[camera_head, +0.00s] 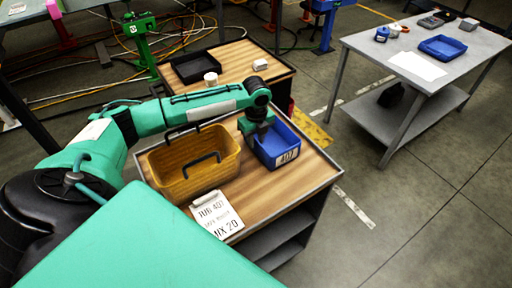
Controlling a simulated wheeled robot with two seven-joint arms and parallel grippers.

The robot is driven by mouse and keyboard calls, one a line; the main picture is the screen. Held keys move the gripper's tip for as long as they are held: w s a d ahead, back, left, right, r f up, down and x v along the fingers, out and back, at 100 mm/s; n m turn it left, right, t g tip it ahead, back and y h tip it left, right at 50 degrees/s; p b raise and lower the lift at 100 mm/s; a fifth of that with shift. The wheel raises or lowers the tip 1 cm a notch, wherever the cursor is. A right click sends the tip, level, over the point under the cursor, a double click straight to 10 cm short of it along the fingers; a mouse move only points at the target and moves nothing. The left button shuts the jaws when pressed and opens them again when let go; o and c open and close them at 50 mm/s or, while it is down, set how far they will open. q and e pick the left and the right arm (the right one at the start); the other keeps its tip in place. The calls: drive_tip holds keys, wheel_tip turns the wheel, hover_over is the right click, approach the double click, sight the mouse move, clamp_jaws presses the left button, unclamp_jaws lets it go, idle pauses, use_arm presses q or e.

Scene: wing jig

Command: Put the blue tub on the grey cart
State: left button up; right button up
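The blue tub (283,151), with a white label reading 407, stands upright on the wooden top of a workbench (283,197) with open shelves below. My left gripper (262,136) comes down at the tub's left rear rim. Its fingers are dark and partly merged with the tub, so I cannot tell whether they grip the wall. A grey two-level stand (453,72), which looks like the grey cart, is at the upper right, apart from the bench. My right gripper is not in view.
A yellow-brown tote (218,178) with black handles stands left of the tub. A clipboard (216,213) lies in front. The grey stand holds a blue tray (442,47), white paper (417,66) and small items. A black tray (195,66) sits on the wooden bench behind.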

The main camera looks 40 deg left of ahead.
use_arm(q)
wheel_tip(320, 180, up, 8)
drive_tip(key=shift+r+b, duration=0.1)
drive_tip(key=shift+b, duration=0.6)
